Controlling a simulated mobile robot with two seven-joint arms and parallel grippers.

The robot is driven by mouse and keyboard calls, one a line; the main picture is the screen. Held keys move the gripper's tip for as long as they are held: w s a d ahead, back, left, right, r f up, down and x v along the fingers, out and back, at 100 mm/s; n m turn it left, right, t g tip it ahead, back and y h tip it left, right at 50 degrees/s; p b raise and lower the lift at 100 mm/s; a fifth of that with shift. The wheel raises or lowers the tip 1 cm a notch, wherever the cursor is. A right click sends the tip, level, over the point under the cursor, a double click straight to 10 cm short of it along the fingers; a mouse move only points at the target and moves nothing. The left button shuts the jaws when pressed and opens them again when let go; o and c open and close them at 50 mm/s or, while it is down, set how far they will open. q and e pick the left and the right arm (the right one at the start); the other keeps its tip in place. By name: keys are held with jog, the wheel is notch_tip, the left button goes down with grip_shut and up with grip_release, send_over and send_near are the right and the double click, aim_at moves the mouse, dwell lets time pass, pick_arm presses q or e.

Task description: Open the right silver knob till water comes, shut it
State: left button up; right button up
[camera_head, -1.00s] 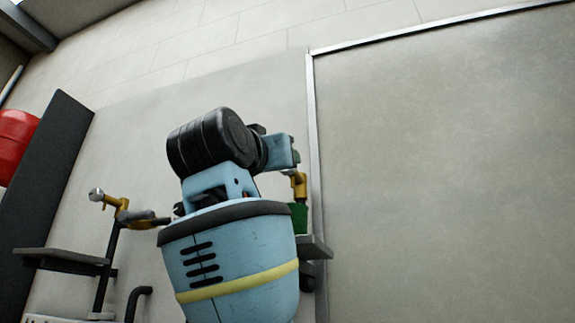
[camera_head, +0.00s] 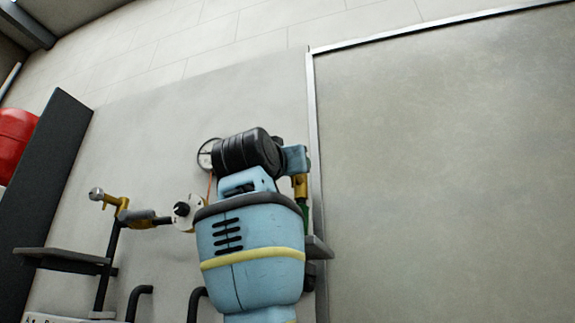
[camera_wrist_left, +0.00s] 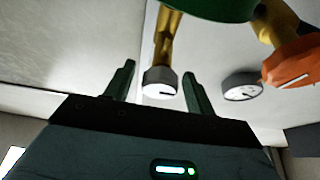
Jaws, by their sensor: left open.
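The right silver knob (camera_wrist_left: 160,83) has a pale face with a dark mark and sits on the end of a brass pipe (camera_wrist_left: 167,38) in the left wrist view. My left gripper (camera_wrist_left: 158,70) is open, with the knob between its two dark green fingers; a gap shows on each side, and I cannot tell any contact. In the head view my blue arm hides this knob and the gripper's fingers; part of the right brass fitting (camera_head: 300,186) shows beside the arm. No water is visible. My right gripper is not in view.
Another silver knob (camera_head: 96,194) is on a brass valve at the left. A round gauge (camera_head: 206,155) and a white disc with a black centre (camera_head: 186,212) are partly behind my arm. An orange part (camera_wrist_left: 292,65) and a grey dial (camera_wrist_left: 241,86) are right of the gripper.

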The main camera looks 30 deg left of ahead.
pick_arm(q)
jog(key=c, duration=0.9)
jog(key=shift+c, duration=0.2)
jog(key=shift+m, duration=0.4)
jog(key=m+h, duration=0.2)
jog(key=m, duration=0.2)
jog(key=m+h, duration=0.3)
jog(key=m, duration=0.2)
jog(key=m+g+h, duration=0.1)
jog(key=m, duration=0.3)
jog(key=m+g+h, duration=0.1)
jog(key=m, duration=0.3)
jog(key=shift+h, duration=0.4)
jog(key=shift+m+g, duration=0.3)
jog(key=o, duration=0.9)
jog(key=shift+o, duration=0.2)
